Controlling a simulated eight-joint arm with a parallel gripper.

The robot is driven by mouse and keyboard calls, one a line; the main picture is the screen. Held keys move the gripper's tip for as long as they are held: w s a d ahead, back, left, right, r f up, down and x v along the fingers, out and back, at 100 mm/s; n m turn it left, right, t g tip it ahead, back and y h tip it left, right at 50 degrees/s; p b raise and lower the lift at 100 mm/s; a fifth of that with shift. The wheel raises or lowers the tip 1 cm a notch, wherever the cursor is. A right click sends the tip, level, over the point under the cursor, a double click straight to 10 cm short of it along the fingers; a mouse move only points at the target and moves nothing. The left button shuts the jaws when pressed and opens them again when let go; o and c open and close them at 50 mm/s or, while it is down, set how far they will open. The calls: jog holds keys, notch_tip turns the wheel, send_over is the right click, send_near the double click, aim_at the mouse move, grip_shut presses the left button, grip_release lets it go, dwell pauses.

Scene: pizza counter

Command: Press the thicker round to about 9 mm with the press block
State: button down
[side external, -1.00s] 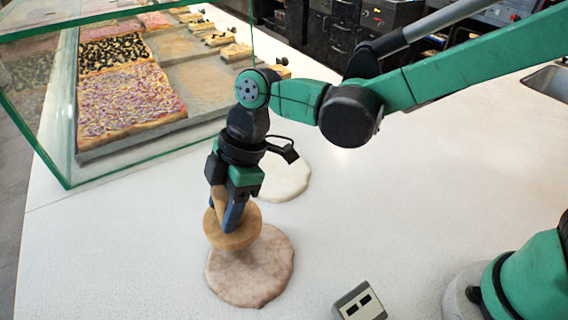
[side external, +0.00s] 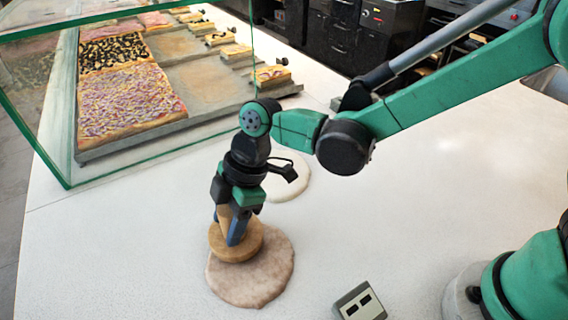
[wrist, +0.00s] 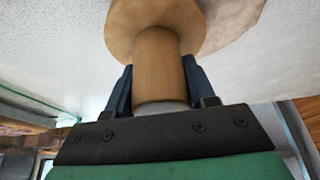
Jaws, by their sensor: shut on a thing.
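The press block (side external: 238,246) is a round wooden disc with an upright handle. My gripper (side external: 236,226) is shut on its handle, which also shows between the fingers in the wrist view (wrist: 158,70). The disc is over the upper left part of a brownish, flattened dough round (side external: 250,280) and seems to rest on it or very close to it; I cannot tell which. A paler dough round (side external: 288,184) lies farther back, partly hidden by my wrist. The thickness of either round is hard to judge.
A glass case (side external: 160,157) with pizza slabs on trays (side external: 215,90) stands at the back left. The white counter (side external: 400,200) is mostly clear on the right.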

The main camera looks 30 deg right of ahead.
jog(key=shift+f, duration=0.3)
dwell(0.4)
jog(key=shift+r, duration=3.8)
jog(key=c, duration=0.9)
grip_release()
grip_shut()
jog(key=shift+s+a+f, duration=0.55)
jog(key=shift+f, duration=0.45)
jog(key=shift+s+a+f, duration=0.6)
jog(key=shift+f, duration=0.35)
jog(key=shift+s+a+f, duration=0.55)
jog(key=shift+f, duration=0.45)
